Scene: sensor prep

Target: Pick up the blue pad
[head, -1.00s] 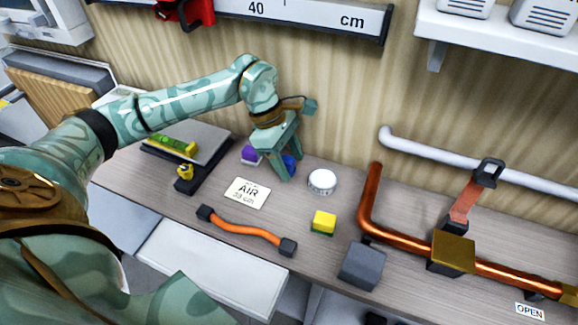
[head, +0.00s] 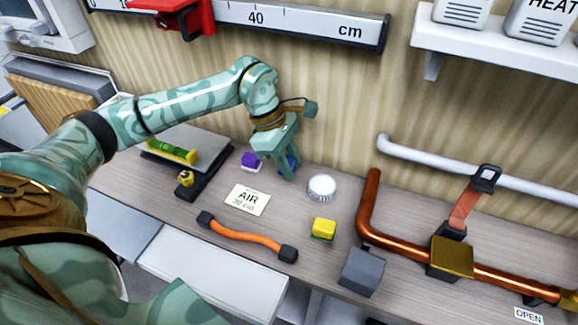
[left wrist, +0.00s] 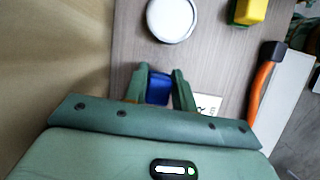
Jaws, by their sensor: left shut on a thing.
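The blue pad (left wrist: 158,88) sits between the two fingers of my left gripper (left wrist: 160,80) in the left wrist view. In the head view my left gripper (head: 283,165) points down at the back of the bench, and only a part of the blue pad (head: 291,163) shows past the fingers. The left gripper is shut on the blue pad. I cannot tell whether the pad touches the bench top. My right gripper does not show.
A yellow block (head: 324,229), an AIR card (head: 247,200) and an orange cable (head: 245,237) lie nearer. A copper pipe (head: 400,247) is at right.

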